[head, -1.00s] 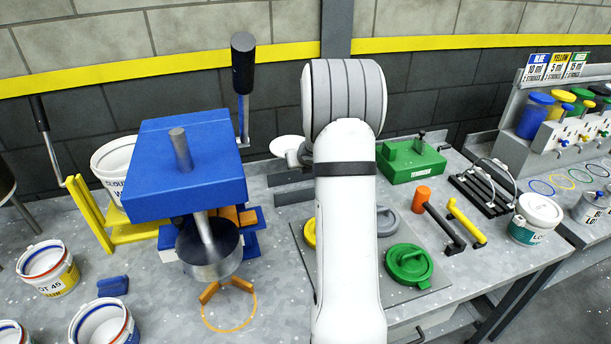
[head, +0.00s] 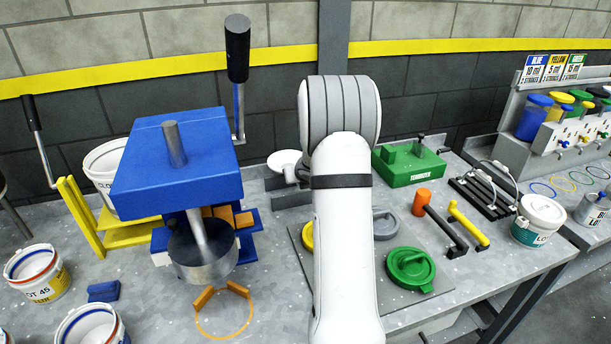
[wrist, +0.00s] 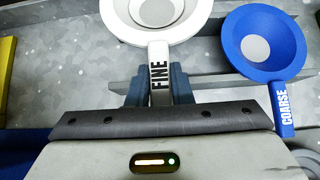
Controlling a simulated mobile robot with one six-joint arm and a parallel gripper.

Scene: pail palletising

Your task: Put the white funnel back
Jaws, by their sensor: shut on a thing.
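The white funnel (wrist: 157,20) has a handle marked FINE, and my gripper (wrist: 158,88) is shut on that handle in the wrist view. In the head view the white funnel (head: 284,162) shows as a pale dish just left of my arm, near the back of the bench. My gripper is mostly hidden behind my arm there. A blue funnel (wrist: 264,42) marked COARSE is close to the right of the white one in the wrist view. Whether the white funnel touches a rest or hangs free is not clear.
A blue press (head: 175,165) stands left of my arm. A grey bar (wrist: 215,84) runs beneath the funnels. Open pails (head: 38,272) stand at the front left.

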